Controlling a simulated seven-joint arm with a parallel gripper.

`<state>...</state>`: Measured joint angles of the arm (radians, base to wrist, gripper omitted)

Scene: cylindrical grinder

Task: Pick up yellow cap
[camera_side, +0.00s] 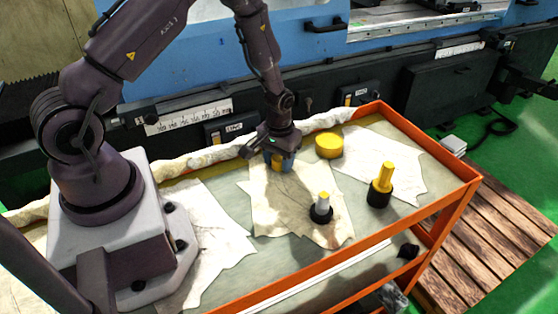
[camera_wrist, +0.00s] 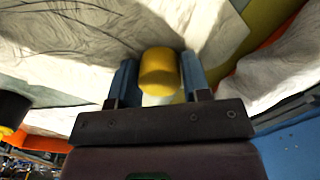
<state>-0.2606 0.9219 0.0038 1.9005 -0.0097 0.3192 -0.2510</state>
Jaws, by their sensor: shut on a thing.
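The yellow cap (camera_wrist: 159,72) is a small rounded cylinder between the two blue fingers of my gripper (camera_wrist: 160,78) in the wrist view. In the side view my gripper (camera_side: 279,162) points down at the cloth, with a bit of yellow showing between its fingers. The gripper is shut on the cap. The fingers partly hide the cap in the side view, and I cannot tell whether it touches the cloth.
A wide yellow disc (camera_side: 328,146) stands right of my gripper. The orange-rimmed cart (camera_side: 428,231) holds white cloths. The blue machine (camera_side: 300,45) stands behind.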

